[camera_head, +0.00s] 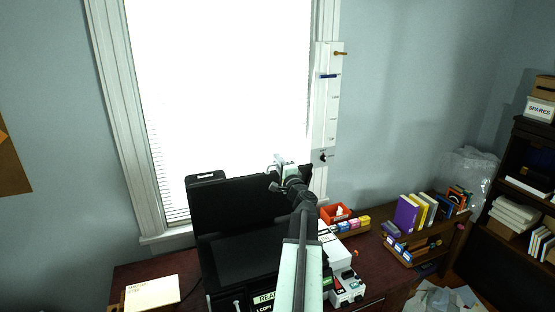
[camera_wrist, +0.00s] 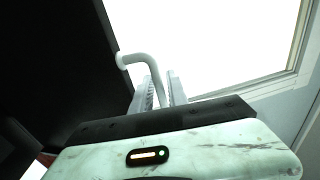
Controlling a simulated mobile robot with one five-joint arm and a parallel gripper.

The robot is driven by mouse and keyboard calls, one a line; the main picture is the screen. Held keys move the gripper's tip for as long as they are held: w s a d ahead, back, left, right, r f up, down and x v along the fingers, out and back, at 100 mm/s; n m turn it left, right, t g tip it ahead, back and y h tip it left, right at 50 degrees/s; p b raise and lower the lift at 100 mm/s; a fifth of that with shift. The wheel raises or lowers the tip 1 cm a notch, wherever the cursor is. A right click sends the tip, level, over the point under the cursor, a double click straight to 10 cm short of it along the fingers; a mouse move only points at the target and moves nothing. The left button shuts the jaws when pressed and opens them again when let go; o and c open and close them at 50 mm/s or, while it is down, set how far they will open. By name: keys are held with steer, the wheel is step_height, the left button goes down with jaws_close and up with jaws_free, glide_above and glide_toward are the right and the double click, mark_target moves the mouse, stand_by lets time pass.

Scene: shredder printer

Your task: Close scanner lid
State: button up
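The scanner's black lid (camera_head: 235,205) stands raised, nearly upright, in front of the window. The dark scanner bed (camera_head: 240,258) below it is exposed. My gripper (camera_head: 281,165) is beside the lid's upper right edge. In the wrist view the dark lid (camera_wrist: 55,60) fills the left side. A pale bent rod handle (camera_wrist: 143,60) reaches from beside the lid down between the two narrow fingers of my gripper (camera_wrist: 162,85). The fingers are a small gap apart around the rod. Whether they press on it cannot be told.
A bright window (camera_head: 220,90) stands behind the scanner. A red tray (camera_head: 336,214), white boxes (camera_head: 335,250) and colored books (camera_head: 420,210) are to the right. A cream paper block (camera_head: 151,293) lies on the desk to the left. Bare desk (camera_head: 130,270) shows around it.

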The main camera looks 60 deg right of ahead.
steer(key=shift+x, duration=0.85)
steer(key=shift+s, duration=0.1)
steer(key=shift+a, duration=0.1)
jaws_close()
stand_by(0.5)
